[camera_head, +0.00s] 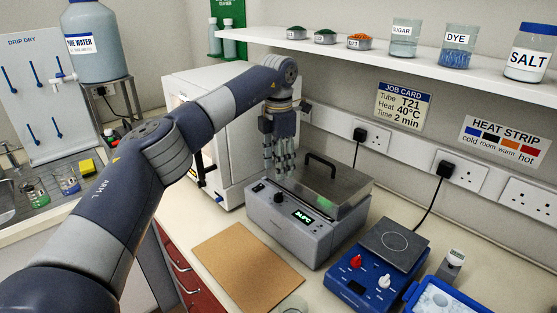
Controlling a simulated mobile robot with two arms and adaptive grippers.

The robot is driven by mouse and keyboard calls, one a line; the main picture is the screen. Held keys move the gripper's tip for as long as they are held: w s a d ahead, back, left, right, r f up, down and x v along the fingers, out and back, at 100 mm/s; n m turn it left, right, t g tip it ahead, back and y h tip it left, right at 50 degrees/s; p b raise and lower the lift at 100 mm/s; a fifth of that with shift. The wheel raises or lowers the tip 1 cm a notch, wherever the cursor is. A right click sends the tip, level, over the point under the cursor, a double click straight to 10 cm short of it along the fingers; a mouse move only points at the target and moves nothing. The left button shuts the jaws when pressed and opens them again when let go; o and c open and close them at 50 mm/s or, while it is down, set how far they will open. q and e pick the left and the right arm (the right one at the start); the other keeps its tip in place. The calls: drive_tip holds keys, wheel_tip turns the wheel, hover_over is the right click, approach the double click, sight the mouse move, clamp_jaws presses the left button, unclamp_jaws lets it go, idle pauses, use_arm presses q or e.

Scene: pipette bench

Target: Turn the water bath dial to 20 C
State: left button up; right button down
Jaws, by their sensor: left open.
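The water bath (293,236) is a grey box with a steel lid and a dark handle, in the middle of the bench. On its sloped front are a dark round dial (278,199) and a small lit green display (301,217) whose digits are too small to read surely. My left gripper (281,168) points down above the bath's left rear part, behind and above the dial. It is open and looks empty. It appears apart from the dial. My right gripper is out of view.
A hotplate (399,244) with red and white knobs stands right of the bath, near a blue ice tray (440,300). A brown board (245,265) lies in front. A white cabinet (232,135) stands behind left. A shelf (375,57) with jars hangs above.

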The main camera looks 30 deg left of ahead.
use_arm(q)
drive_tip(key=shift+r, duration=1.1)
